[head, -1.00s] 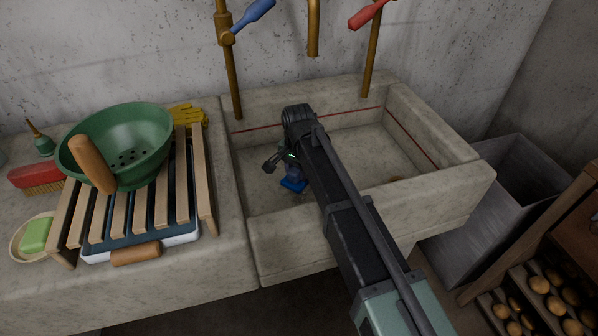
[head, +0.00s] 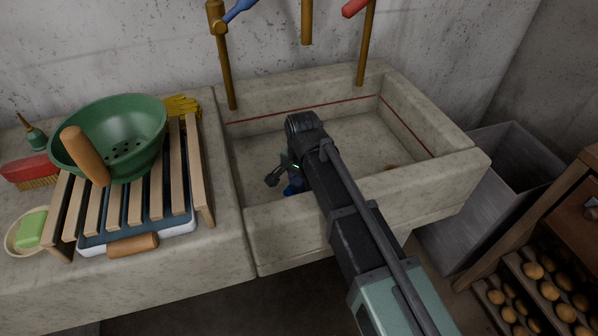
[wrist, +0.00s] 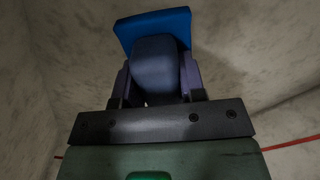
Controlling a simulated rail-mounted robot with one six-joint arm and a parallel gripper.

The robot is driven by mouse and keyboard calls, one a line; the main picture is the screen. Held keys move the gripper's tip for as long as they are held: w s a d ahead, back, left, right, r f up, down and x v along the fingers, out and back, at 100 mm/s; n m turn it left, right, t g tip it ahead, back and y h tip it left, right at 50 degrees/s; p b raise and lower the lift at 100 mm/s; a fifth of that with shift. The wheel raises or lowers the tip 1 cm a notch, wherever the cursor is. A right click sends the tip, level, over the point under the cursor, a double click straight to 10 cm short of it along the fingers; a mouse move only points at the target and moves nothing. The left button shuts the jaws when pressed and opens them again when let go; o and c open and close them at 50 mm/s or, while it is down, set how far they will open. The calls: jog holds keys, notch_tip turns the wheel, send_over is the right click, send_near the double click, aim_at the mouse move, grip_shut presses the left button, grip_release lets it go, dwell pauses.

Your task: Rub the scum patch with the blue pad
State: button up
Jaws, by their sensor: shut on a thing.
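My gripper (head: 287,176) is down inside the stone sink (head: 262,222), in its left part. It is shut on the blue pad (head: 293,189), which is mostly hidden behind my arm in the head view. In the wrist view the blue pad (wrist: 155,25) shows as a flat blue slab with a dark rounded grip (wrist: 157,68) between the fingers. I cannot tell whether the pad touches the sink floor. No scum patch can be made out for certain. A small brownish spot (head: 390,167) shows on the sink floor right of my arm, partly cut off by the front wall.
Sink walls surround my gripper; brass taps and a spout (head: 306,22) stand behind. Left is a slatted wooden rack (head: 205,180) with a green colander (head: 120,125). A grey metal bin (head: 505,165) and a rack of round brown items (head: 540,290) are at right.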

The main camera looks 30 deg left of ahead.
jog(key=shift+s+d, duration=1.35)
jog(key=shift+d, duration=0.25)
jog(key=shift+a, duration=0.1)
jog(key=shift+r, duration=0.1)
notch_tip(320, 180, up, 9)
jog(key=p, duration=0.9)
jog(key=shift+w, duration=0.1)
